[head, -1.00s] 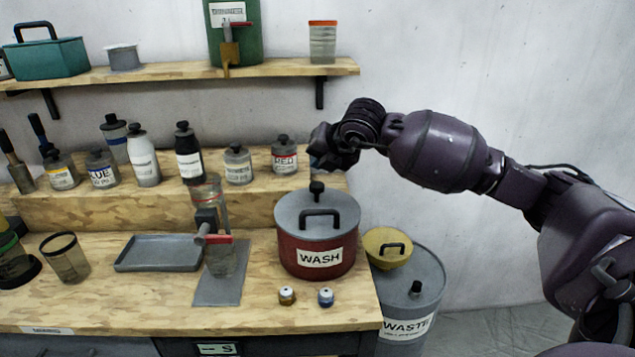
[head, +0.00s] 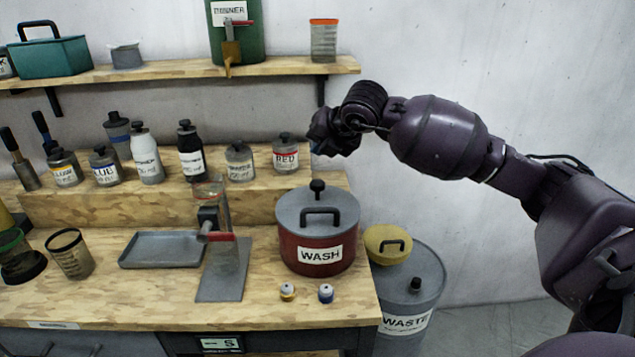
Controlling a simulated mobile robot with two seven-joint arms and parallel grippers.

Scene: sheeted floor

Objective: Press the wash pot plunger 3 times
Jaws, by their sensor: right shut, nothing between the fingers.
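The wash pot (head: 318,252) is a red pot with a grey lid and a WASH label, standing at the right end of the bench. Its black plunger knob (head: 318,187) stands up at the back of the lid, behind a black lid handle (head: 321,212). My right gripper (head: 316,140) is above and behind the plunger, apart from it, near the RED jar. It is dark and partly hidden by its own wrist; it is shut and empty. My left gripper is not in view.
Two small capped bottles (head: 326,293) stand in front of the pot. A WASTE drum (head: 420,290) with a yellow lid (head: 388,243) is to the right. The RED jar (head: 286,158) and several other bottles line the raised step. A shelf (head: 180,72) runs above.

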